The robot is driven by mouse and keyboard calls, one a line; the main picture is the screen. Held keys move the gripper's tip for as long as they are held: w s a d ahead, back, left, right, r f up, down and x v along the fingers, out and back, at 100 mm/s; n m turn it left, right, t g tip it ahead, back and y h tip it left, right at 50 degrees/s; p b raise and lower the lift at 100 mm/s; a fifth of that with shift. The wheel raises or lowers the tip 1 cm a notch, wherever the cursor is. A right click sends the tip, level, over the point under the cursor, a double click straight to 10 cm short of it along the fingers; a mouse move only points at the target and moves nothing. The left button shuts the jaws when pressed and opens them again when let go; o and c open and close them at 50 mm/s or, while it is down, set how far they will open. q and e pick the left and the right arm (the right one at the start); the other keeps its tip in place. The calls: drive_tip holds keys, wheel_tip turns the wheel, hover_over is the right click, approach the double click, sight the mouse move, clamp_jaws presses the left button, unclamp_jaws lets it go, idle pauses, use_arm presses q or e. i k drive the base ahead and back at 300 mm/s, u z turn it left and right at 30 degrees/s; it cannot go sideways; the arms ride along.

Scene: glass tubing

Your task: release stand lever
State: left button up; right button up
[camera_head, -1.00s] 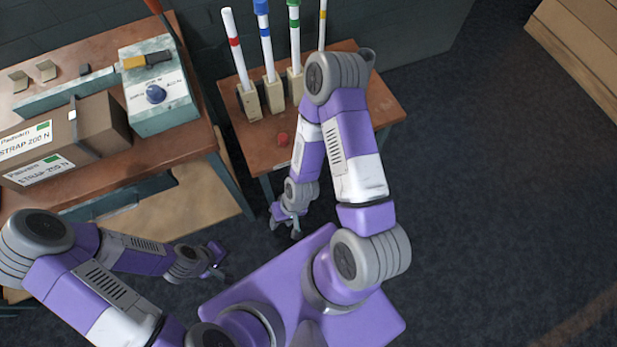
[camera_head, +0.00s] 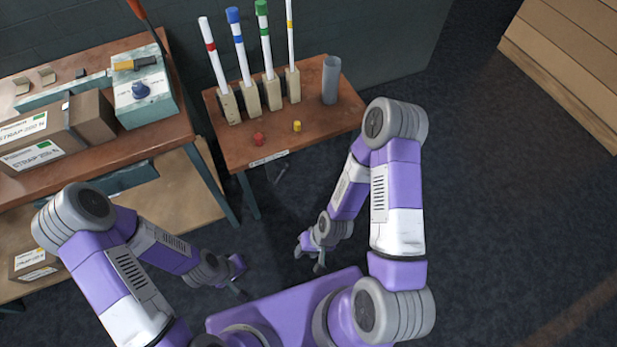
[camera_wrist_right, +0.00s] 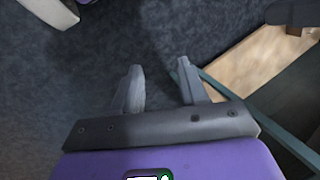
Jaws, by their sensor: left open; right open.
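A pale green-grey box-shaped stand (camera_head: 146,105) with a blue knob (camera_head: 141,90) is on the left bench. A lever with an orange and dark grip (camera_head: 135,63) lies across its top. A rod with a red-orange grip (camera_head: 137,8) rises behind it, cut off by the picture's top edge. I cannot tell which is the stand lever. My left gripper (camera_head: 239,284) is low over the floor, well away from the stand. My right gripper (camera_head: 310,258) is low in front of the small table, also away from it. In the right wrist view its fingers (camera_wrist_right: 161,82) are apart and empty.
The small table (camera_head: 335,125) holds several colour-banded white tubes in wooden blocks, a grey cylinder (camera_head: 331,80), a red cap (camera_head: 259,139) and a yellow cap (camera_head: 297,126). Brown boxes (camera_head: 45,135) sit on the left bench (camera_head: 160,140). Floor at right is clear.

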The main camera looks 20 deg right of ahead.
sight(287, 166)
drive_tip(key=z, duration=0.35)
drive_tip(key=i, duration=0.5)
drive_tip(key=k, duration=1.35)
drive_tip(key=u, duration=0.55)
drive_tip(key=i, duration=1.65)
drive_tip(key=z, duration=0.2)
